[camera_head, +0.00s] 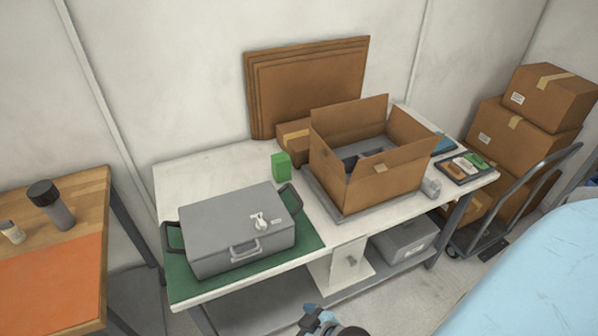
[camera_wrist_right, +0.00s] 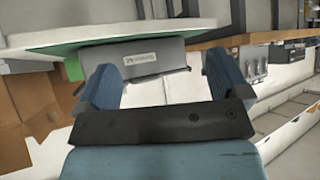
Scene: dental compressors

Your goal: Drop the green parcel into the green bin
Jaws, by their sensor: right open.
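The green parcel (camera_head: 281,166) is a small upright green block on the white workbench, behind the grey case and left of the open carton. A green patch (camera_wrist_right: 73,69) at the left of the right wrist view may be the same parcel. I see no green bin in either view. My right gripper (camera_wrist_right: 164,82) is open, with nothing between its blue fingers, and it points toward the grey case. Part of it shows at the bottom of the head view (camera_head: 318,319), in front of the bench and well apart from the parcel. My left gripper is not in view.
A grey case (camera_head: 238,235) with handles lies on a green mat (camera_head: 190,287). An open carton (camera_head: 385,185) stands right of it. A tray (camera_head: 466,167) is at the bench's right end. Stacked boxes (camera_head: 513,135) and a wooden table (camera_head: 85,200) flank the bench.

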